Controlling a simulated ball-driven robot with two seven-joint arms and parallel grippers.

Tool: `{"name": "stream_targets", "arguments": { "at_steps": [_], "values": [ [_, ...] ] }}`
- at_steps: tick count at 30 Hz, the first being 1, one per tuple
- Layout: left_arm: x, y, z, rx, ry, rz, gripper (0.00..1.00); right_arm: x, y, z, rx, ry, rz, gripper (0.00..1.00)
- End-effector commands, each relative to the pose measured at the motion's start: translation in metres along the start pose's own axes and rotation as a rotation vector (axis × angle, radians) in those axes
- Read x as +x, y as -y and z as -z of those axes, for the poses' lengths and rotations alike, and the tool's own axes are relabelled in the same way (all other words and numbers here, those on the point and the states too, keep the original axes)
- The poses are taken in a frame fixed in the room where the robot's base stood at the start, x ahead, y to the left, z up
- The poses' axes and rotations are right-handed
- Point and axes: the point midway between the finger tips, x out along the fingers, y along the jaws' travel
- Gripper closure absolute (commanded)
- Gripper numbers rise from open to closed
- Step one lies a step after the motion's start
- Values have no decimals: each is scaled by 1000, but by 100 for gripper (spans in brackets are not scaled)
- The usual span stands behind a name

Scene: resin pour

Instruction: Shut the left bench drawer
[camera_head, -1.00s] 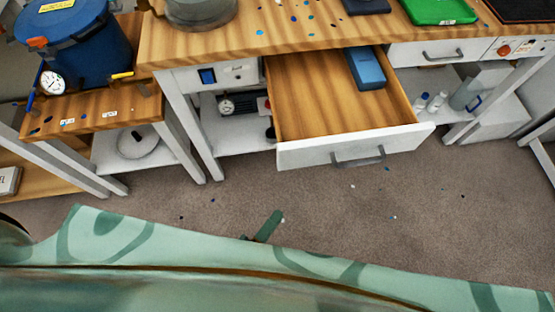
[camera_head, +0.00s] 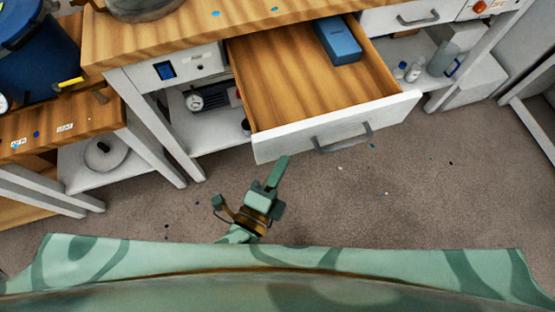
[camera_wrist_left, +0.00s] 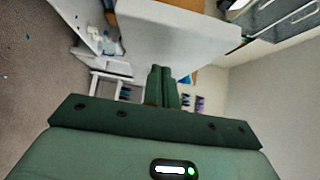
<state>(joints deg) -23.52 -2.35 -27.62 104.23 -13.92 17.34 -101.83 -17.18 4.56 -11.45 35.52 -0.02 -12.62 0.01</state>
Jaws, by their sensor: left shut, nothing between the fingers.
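The left bench drawer (camera_head: 290,85) is pulled far out from the bench in the head view, with a wooden inside and a white front panel (camera_head: 385,118). A grey bar handle (camera_head: 343,140) is on that front. A blue box (camera_head: 338,42) lies inside toward the back right. My left gripper (camera_head: 279,163) is shut and empty, just in front of the lower left part of the drawer front; I cannot tell whether it touches. In the left wrist view its closed fingers (camera_wrist_left: 163,85) point at a white panel (camera_wrist_left: 175,38), apparently the drawer front. My right gripper is out of view.
The right drawer (camera_head: 405,17) is shut. A shelf below the bench holds a pump with a gauge (camera_head: 205,97) and white bottles (camera_head: 413,71). A side table (camera_head: 60,130) stands at the left. The carpet (camera_head: 440,190) before the drawer is clear apart from small scraps.

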Motion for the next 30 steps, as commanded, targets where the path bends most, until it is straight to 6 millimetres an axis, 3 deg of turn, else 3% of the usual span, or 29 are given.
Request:
{"name": "stream_targets", "arguments": {
  "at_steps": [20,26,30],
  "values": [
    [13,1,-14,2,0,1,100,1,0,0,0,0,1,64],
    [36,4,-36,5,0,4,100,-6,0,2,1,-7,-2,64],
    [64,4,-64,7,-1,5,100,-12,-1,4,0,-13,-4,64]
  ]
}}
